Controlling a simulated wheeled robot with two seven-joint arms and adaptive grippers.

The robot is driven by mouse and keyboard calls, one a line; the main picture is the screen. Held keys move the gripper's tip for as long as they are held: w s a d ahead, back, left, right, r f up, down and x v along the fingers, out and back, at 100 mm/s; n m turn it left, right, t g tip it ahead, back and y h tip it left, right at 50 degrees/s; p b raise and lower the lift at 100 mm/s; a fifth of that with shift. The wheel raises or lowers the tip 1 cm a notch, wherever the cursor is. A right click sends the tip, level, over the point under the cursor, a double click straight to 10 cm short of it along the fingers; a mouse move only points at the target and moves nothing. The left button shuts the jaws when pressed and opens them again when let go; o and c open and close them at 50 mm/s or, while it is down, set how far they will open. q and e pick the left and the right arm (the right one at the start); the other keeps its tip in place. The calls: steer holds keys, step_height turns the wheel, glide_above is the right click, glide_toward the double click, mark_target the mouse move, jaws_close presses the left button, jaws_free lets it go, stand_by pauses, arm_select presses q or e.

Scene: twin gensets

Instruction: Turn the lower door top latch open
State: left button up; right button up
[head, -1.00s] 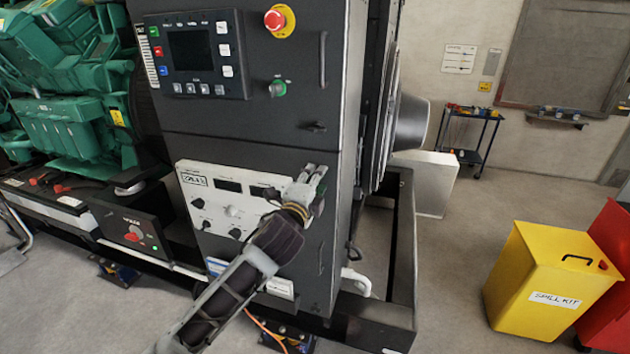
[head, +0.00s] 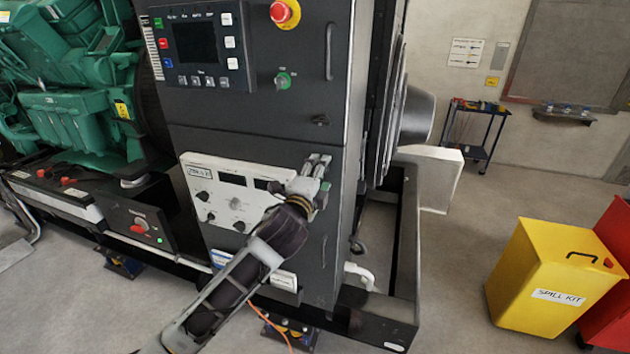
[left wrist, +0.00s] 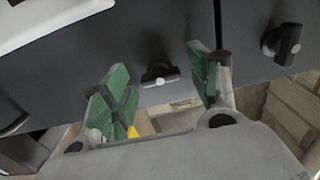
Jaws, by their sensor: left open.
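The lower door top latch is a small dark knob with a light centre (left wrist: 160,76), seen in the left wrist view on the dark cabinet face. My left gripper (left wrist: 165,85) is open, with green pads on both fingers. The latch shows in the gap between the fingers, and contact with either pad is not evident. In the head view my left gripper (head: 317,170) is at the upper part of the lower door (head: 318,225) and hides this latch. My right gripper is not in view.
A similar latch on the upper door (head: 320,120) is close above my gripper; the left wrist view shows it right of the fingers (left wrist: 282,42). A white control panel (head: 215,200) is left of the gripper. A yellow spill kit bin (head: 535,295) stands on the floor at right.

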arm_select(q)
steer(key=shift+s, duration=0.1)
steer(key=v, duration=1.1)
steer(key=shift+s+a, duration=0.2)
steer(key=shift+s, duration=0.1)
stand_by(0.3)
